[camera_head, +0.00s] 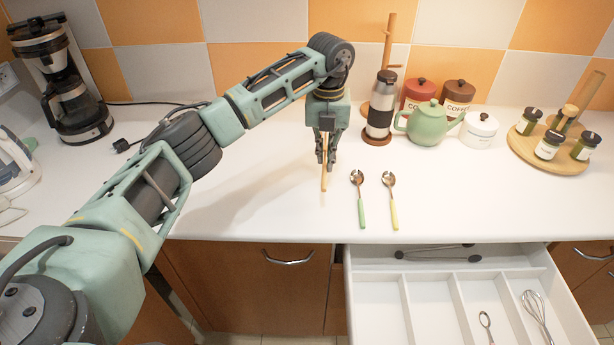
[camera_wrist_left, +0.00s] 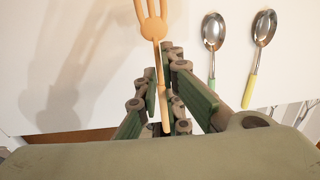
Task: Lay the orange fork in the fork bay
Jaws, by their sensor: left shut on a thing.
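My left gripper (camera_head: 326,160) points down over the counter and is shut on the orange fork (camera_head: 324,180). In the left wrist view the fork (camera_wrist_left: 152,28) passes between the fingers (camera_wrist_left: 166,92), its tines toward the top of the picture and its handle toward the bottom. I cannot tell whether the fork touches the counter. The open white drawer (camera_head: 402,311) at the lower right has several bays. Its left front bay (camera_head: 374,310) and the bay beside it (camera_head: 431,312) look empty. No label shows which is the fork bay. My right gripper is not in view.
A green-handled spoon (camera_head: 361,200) and a yellow-handled spoon (camera_head: 393,200) lie right of the fork. The drawer holds tongs (camera_head: 435,252), a small spoon (camera_head: 486,325) and a whisk (camera_head: 537,312). A teapot (camera_head: 427,123) and canisters stand behind.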

